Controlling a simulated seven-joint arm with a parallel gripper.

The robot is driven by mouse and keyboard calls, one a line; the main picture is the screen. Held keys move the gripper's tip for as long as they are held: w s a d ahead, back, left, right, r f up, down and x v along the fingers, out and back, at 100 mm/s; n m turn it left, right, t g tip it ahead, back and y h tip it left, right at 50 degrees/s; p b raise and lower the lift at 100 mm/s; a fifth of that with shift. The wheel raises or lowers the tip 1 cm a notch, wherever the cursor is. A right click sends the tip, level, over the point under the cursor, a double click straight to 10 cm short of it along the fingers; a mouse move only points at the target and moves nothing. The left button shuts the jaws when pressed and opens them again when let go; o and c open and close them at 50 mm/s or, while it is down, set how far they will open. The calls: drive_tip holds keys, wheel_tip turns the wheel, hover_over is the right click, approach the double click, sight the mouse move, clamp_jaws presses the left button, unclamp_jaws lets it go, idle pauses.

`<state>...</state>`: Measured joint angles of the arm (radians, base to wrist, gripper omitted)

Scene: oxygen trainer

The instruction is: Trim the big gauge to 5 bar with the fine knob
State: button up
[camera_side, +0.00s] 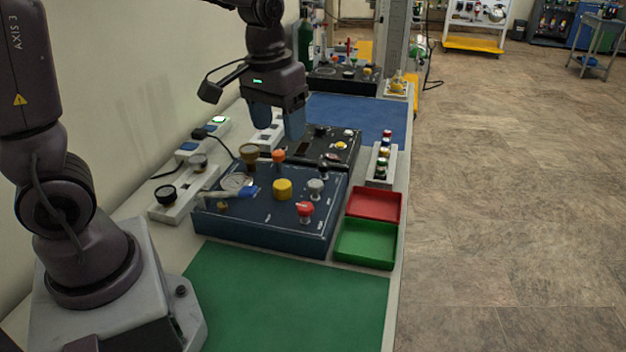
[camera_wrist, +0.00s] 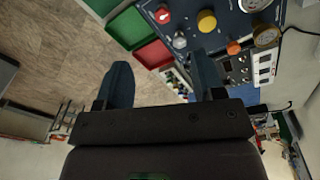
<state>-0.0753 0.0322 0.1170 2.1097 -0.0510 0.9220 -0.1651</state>
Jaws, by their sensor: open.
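A dark blue panel box (camera_side: 262,222) stands on the bench. A round dial gauge (camera_side: 237,182) lies at its left side; I cannot read its needle, and it shows partly in the wrist view (camera_wrist: 255,4). The panel carries a yellow knob (camera_side: 282,188), a red knob (camera_side: 305,209), a grey knob (camera_side: 316,186), an orange knob (camera_side: 279,156) and a brass-rimmed round part (camera_side: 249,153). I cannot tell which is the fine knob. My gripper (camera_side: 276,128) is open and empty, above the panel's far side. Its two blue fingers are spread in the wrist view (camera_wrist: 161,80).
A red tray (camera_side: 373,204) and a green tray (camera_side: 366,244) sit right of the panel. A black panel (camera_side: 322,143) stands behind it. White strips with knobs (camera_side: 184,193) line the left. A green mat (camera_side: 290,300) is clear in front; a blue mat (camera_side: 360,117) lies behind.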

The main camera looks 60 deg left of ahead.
sight(315, 183)
drive_tip(key=w+a+f+n+g, duration=0.1)
drive_tip(key=w+a+f+n, duration=0.6)
drive_tip(key=w, duration=0.4)
drive_tip(key=shift+n, duration=0.3)
drive_tip(key=f, duration=1.2)
drive_tip(key=shift+s+d+f, duration=0.15)
drive_tip(key=shift+s+d, duration=0.05)
drive_tip(key=shift+d, duration=0.1)
drive_tip(key=shift+c, duration=0.3)
drive_tip(key=c, duration=0.9)
